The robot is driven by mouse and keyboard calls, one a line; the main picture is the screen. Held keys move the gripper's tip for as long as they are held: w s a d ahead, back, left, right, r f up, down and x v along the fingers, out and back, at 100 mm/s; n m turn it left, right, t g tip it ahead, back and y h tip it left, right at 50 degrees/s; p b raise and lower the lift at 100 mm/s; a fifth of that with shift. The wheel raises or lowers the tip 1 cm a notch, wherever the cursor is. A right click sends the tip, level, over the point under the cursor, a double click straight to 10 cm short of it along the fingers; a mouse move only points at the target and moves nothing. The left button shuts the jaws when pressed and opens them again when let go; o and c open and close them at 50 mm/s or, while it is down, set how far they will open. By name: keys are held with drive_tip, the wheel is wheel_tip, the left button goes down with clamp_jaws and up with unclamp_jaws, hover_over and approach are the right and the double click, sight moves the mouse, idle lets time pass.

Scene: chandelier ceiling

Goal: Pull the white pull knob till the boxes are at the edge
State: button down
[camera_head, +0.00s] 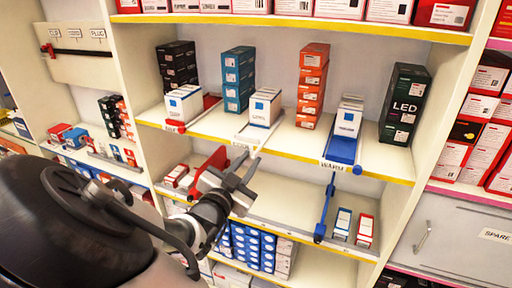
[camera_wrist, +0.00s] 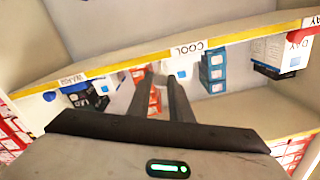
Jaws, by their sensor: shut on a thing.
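My gripper (camera_head: 243,165) is in front of the middle slot of the upper shelf, at the COOL label (camera_head: 240,147). In the wrist view my gripper (camera_wrist: 160,75) has its two fingers close together below that label, shut on the small white pull knob, which is mostly hidden by them. The white tray (camera_head: 256,137) lies on the shelf behind my gripper. A white box (camera_head: 265,106) stands upright on it, a little back from the yellow front edge, with blue boxes (camera_head: 239,78) stacked behind to its left.
The red tray (camera_head: 207,107) with a white box is at left, and the blue tray (camera_head: 340,150) with a white box at right. A red part (camera_head: 210,165) and a blue part (camera_head: 325,212) stick out at the lower shelf. The lower shelf's middle is clear.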

drive_tip(key=p+v, duration=0.1)
drive_tip(key=v, duration=0.7)
drive_tip(key=shift+s+p, duration=0.2)
drive_tip(key=shift+p, duration=0.1)
drive_tip(key=shift+a, duration=0.1)
drive_tip(key=c, duration=1.6)
unclamp_jaws()
drive_tip(key=b+v, duration=0.1)
drive_tip(key=v, duration=1.6)
drive_tip(key=shift+s+r, duration=0.15)
